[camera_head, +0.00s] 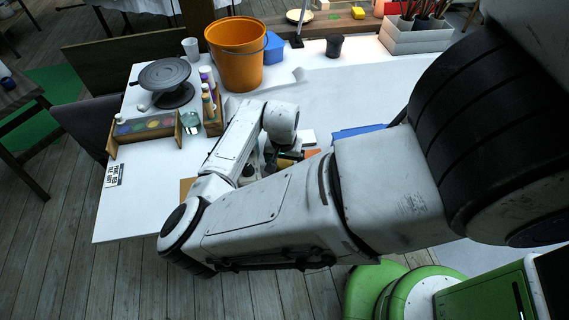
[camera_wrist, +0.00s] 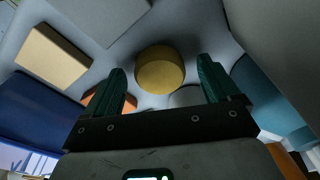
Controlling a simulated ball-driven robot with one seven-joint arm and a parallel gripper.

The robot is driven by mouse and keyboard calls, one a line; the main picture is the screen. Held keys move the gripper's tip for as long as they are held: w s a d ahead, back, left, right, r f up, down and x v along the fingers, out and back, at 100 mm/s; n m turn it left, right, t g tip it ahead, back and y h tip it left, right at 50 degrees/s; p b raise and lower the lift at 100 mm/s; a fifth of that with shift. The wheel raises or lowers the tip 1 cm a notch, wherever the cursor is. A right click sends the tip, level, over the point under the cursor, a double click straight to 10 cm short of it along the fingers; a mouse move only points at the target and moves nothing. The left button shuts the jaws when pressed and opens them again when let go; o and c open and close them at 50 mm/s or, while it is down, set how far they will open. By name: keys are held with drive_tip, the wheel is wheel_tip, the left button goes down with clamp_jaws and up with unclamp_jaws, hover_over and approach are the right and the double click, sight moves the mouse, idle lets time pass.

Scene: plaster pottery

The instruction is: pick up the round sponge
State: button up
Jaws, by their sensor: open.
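The round sponge (camera_wrist: 160,70) is a thick yellow disc, seen in the wrist view on the white table. My gripper (camera_wrist: 163,80) has its two green fingers open, one to each side of the sponge in the picture. The sponge lies between and slightly beyond the fingertips in that view. I cannot tell whether either finger touches it. In the head view my arm hides most of the area around the gripper, and I cannot make out the sponge clearly there.
A tan block (camera_wrist: 52,57), a blue object (camera_wrist: 35,108) and an orange piece (camera_wrist: 100,98) lie left of the sponge in the wrist view. In the head view, an orange bucket (camera_head: 236,55), a dark turntable (camera_head: 165,76) and a paint rack (camera_head: 147,130) stand on the white table (camera_head: 135,205).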

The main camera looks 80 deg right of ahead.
drive_tip(key=shift+c, duration=0.3)
drive_tip(key=c, duration=1.1)
drive_tip(key=shift+r, duration=0.2)
drive_tip(key=shift+r, duration=0.2)
wheel_tip(320, 180, up, 2)
drive_tip(key=shift+r, duration=0.1)
drive_tip(key=s+r, duration=0.3)
drive_tip(key=s, duration=0.1)
drive_tip(key=s+r+b, duration=0.1)
drive_tip(key=s+r, duration=0.2)
drive_tip(key=s, duration=0.2)
drive_tip(key=s+a+r, duration=0.1)
drive_tip(key=s+r, duration=0.3)
drive_tip(key=s, duration=0.1)
